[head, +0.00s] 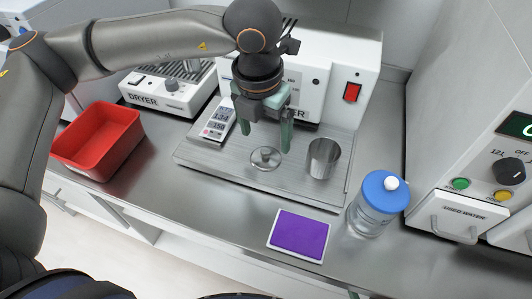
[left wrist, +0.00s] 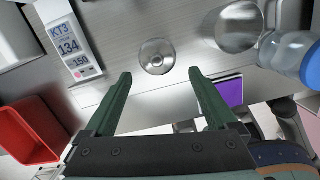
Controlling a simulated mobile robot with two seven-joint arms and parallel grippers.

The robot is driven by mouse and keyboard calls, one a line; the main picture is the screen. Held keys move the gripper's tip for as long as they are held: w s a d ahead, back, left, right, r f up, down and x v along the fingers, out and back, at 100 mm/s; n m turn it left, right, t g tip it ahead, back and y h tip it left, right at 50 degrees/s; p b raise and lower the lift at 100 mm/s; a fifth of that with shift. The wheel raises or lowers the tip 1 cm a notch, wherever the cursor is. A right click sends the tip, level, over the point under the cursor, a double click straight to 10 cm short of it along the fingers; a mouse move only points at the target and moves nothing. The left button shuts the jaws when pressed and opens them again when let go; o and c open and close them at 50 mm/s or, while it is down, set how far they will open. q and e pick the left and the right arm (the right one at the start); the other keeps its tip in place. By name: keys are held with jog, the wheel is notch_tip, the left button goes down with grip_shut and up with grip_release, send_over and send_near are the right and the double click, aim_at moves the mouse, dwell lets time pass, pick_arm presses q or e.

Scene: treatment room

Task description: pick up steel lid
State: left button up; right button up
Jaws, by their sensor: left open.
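The steel lid (head: 266,158) is a small round metal disc with a knob. It lies flat on the steel tray surface in front of the white machine. In the left wrist view the lid (left wrist: 157,57) lies beyond the fingertips, roughly centred between them. My left gripper (head: 265,136) has green fingers and points down above and just behind the lid. In the left wrist view the left gripper (left wrist: 160,74) is open with nothing between its fingers. My right gripper is not in view.
A steel cup (head: 322,158) stands right of the lid. A handheld meter (head: 218,119) lies to the left. A blue-lidded jar (head: 377,205), a purple pad (head: 299,235) and a red bin (head: 98,141) stand around the steel tray (head: 215,163). The counter between bin and pad is clear.

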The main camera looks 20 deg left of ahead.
aim_at(264, 152)
pick_arm(q)
jog(key=shift+w+a+f+p, duration=0.1)
jog(key=shift+w+f+p, duration=0.15)
jog(key=shift+f, duration=1.3)
jog(key=shift+w+a+f+p, duration=0.15)
jog(key=shift+w+f, duration=0.1)
jog(key=shift+f, duration=1.25)
jog(key=shift+d, duration=0.1)
jog(key=shift+c, duration=0.3)
jog(key=c, duration=1)
jog(key=shift+s, duration=0.1)
jog(key=c, duration=0.4)
